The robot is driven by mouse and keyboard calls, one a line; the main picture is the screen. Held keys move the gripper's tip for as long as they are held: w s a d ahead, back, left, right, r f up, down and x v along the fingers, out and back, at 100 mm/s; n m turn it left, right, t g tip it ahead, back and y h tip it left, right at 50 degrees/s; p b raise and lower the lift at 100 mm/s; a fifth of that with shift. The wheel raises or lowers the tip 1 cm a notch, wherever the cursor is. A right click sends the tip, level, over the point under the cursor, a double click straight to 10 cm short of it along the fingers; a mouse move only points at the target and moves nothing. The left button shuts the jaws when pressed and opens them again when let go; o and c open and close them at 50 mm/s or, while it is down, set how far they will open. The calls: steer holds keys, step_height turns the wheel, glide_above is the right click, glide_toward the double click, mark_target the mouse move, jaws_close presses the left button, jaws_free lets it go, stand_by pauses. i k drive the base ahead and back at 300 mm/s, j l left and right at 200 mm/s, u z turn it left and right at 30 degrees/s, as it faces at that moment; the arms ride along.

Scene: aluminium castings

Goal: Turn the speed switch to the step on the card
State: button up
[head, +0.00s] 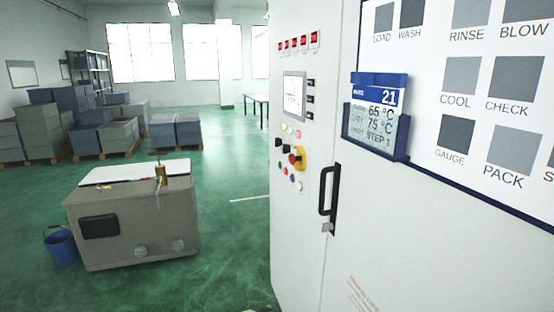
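The card (376,118) sits in a blue holder on the white cabinet's front. It shows 21 on a blue band, then what looks like 65 °C, 75 °C and STEP 1; the step digit is small and hard to read. The control panel is on the cabinet's narrower left face. It has small dark knobs (278,143), and I cannot tell which is the speed switch or where any knob points. A red knob on a yellow plate (297,158) is beside them. My gripper is not in view.
The white cabinet (315,220) has a black door handle (329,190) that sticks out. A board of grey squares (461,75) hangs at right. A grey machine (130,225) and blue bucket (61,246) stand at left. Green floor lies open between machine and cabinet.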

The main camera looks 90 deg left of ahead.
mark_target(286, 148)
steer(key=k+u, duration=0.15)
steer(key=u, duration=1.15)
steer(key=i+u, duration=0.25)
steer(key=u, duration=0.15)
steer(key=i+l+u, duration=0.1)
steer(key=i+u, duration=0.15)
steer(key=u, duration=0.15)
steer(key=i+l+u, duration=0.15)
steer(key=u, duration=0.3)
steer(key=i+l, duration=0.45)
